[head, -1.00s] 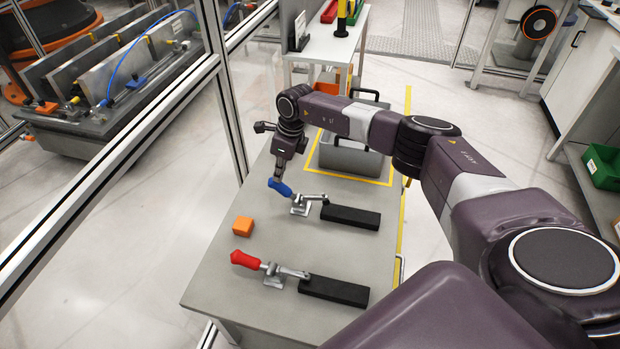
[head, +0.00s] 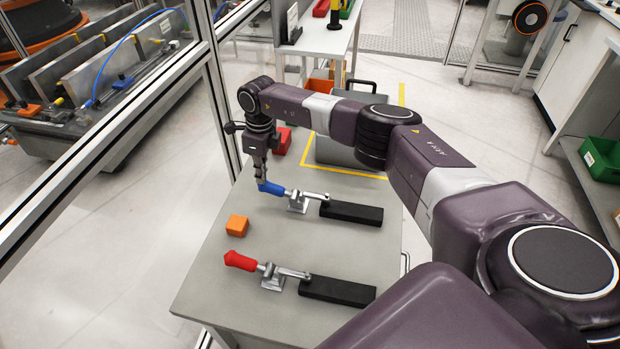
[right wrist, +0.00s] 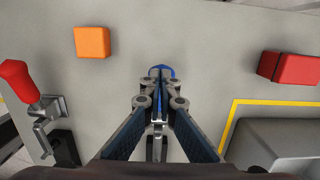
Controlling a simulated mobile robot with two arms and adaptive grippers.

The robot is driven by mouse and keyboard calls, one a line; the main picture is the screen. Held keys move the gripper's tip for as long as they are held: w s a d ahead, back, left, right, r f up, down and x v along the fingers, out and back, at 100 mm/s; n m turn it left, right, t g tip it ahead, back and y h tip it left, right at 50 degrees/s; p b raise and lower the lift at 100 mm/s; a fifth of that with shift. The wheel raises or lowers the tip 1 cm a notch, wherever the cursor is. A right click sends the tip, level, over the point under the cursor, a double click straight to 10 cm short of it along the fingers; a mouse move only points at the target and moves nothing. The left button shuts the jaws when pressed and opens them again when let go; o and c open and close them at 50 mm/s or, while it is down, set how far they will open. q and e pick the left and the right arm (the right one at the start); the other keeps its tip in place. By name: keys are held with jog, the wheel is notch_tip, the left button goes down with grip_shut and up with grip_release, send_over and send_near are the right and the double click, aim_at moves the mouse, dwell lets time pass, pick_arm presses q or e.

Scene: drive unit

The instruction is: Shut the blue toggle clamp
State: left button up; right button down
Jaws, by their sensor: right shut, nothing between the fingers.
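The blue toggle clamp (head: 297,202) stands on the grey bench, with its blue handle (head: 273,189) pointing left and lying low, nearly flat. Its metal arm reaches right to a black bar. My right gripper (head: 262,181) points down with its shut fingertips at the outer end of the blue handle, seeming to touch it from above. In the right wrist view the shut fingers (right wrist: 160,95) cover most of the handle; only its blue end (right wrist: 161,70) shows beyond them. Nothing is held. My left gripper is out of view.
A red-handled clamp (head: 272,278) with its own black bar (head: 337,291) sits nearer on the bench. An orange block (head: 237,225) lies between the handles on the left. A red box (head: 283,141) and a grey bin (head: 340,148) are behind the arm.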

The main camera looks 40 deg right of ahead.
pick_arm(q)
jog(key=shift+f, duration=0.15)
pick_arm(e)
jog(key=shift+a, duration=0.1)
dwell(0.3)
